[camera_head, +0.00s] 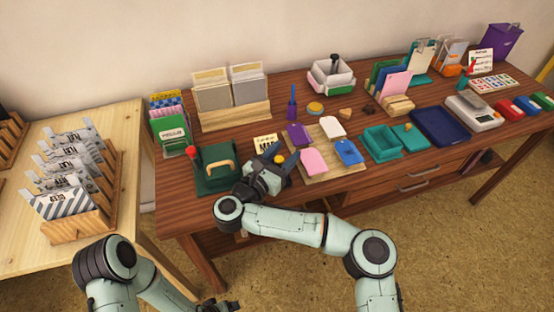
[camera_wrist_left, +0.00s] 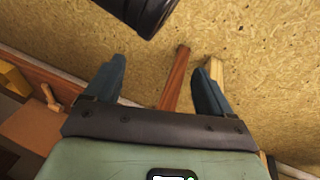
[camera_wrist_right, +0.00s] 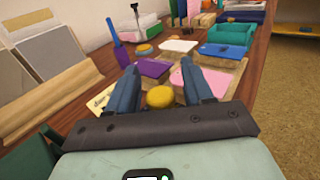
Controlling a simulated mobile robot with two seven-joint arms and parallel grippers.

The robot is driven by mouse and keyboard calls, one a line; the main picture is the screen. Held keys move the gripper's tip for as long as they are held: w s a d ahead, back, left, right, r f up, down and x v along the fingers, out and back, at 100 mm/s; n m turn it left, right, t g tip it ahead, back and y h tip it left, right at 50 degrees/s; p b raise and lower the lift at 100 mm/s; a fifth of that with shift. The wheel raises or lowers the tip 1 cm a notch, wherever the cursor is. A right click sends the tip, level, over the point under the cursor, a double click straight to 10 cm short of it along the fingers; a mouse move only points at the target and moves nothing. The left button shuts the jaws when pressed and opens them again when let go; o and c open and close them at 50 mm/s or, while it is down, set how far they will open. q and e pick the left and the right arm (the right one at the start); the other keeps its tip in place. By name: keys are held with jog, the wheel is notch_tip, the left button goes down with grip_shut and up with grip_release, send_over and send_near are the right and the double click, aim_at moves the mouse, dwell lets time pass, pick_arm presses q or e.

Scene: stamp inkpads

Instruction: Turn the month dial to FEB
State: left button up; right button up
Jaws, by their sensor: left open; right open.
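The month dial's cream card (camera_head: 265,141) stands on the brown table and seems to read MAR. It also shows in the right wrist view (camera_wrist_right: 101,101), partly covered by a finger. A round yellow knob (camera_head: 279,159) is just right of the card. In the right wrist view this knob (camera_wrist_right: 160,97) lies between my open fingers; I cannot tell if they touch it. My right gripper (camera_head: 279,158) is open over this spot. My left gripper (camera_head: 222,304) is open and empty, low at the front edge of the head view. In the left wrist view it (camera_wrist_left: 165,85) is over the floor.
A green stamp press (camera_head: 216,168) with a red ball stands left of the dial. A wooden board (camera_head: 318,172) with coloured tags lies at its right. A card rack (camera_head: 232,117) stands behind. Teal trays (camera_head: 382,142) are farther right. A pale side table (camera_head: 112,125) is at left.

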aim_at(274, 162)
jog(key=s+a+p, duration=0.1)
jog(key=p, duration=0.3)
jog(key=s+p, duration=0.1)
jog(key=p, duration=0.3)
jog(key=shift+a+r, duration=0.35)
jog(key=shift+r, duration=0.05)
pick_arm(q)
jog(key=s+d+r+g+h, duration=0.25)
jog(key=s+d+r, duration=0.25)
jog(key=s+r, duration=0.5)
pick_arm(e)
jog(key=shift+s+a+f+b, duration=0.25)
jog(key=shift+s+a+b, duration=0.05)
jog(key=shift+s+a, duration=0.05)
jog(key=b+v, duration=0.2)
jog(key=v, duration=0.2)
jog(key=b+v, duration=0.3)
jog(key=v, duration=0.1)
jog(key=shift+s+d+f, duration=0.1)
jog(key=shift+s+f, duration=0.1)
pick_arm(q)
jog(key=w+a+f+t+y, duration=0.2)
jog(key=w+a+f, duration=0.1)
jog(key=w+f, duration=0.4)
jog(key=shift+w+a+f+b, duration=0.25)
jog(key=shift+f+b, duration=0.1)
jog(key=shift+f, duration=0.1)
pick_arm(e)
jog(key=shift+v, duration=0.75)
jog(key=shift+r, duration=0.1)
